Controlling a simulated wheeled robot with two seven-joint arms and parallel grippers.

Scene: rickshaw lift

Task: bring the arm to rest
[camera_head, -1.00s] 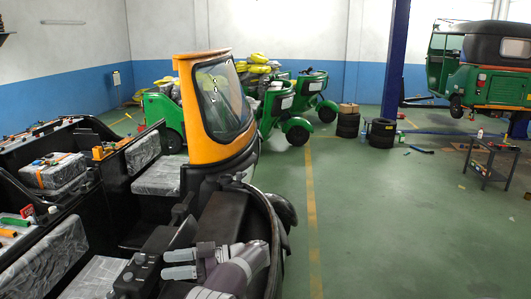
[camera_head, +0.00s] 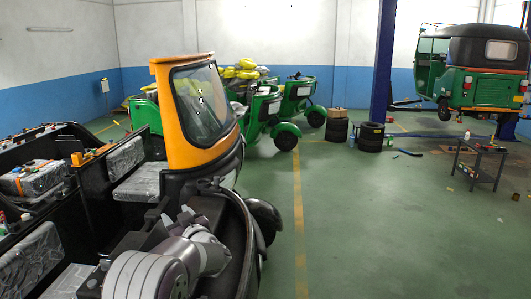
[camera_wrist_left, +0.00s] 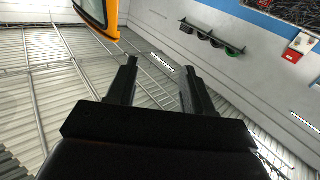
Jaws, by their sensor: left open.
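My left arm comes in at the bottom of the head view, over the front of a rickshaw with an orange windshield frame (camera_head: 172,105). My left gripper (camera_head: 172,214) points up and is small and partly confused with the dark bodywork behind it. In the left wrist view the two dark fingers of the left gripper (camera_wrist_left: 159,65) are apart with nothing between them. They point toward the corrugated ceiling (camera_wrist_left: 50,95). My right gripper is in neither view.
The open rickshaw body with wrapped seats (camera_head: 140,186) fills the left. Green rickshaws (camera_head: 262,112) and stacked tyres (camera_head: 371,138) stand behind. A raised rickshaw (camera_head: 488,85), a blue post (camera_head: 383,60) and a small black table (camera_head: 478,165) are at right. The green floor (camera_head: 370,220) between is clear.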

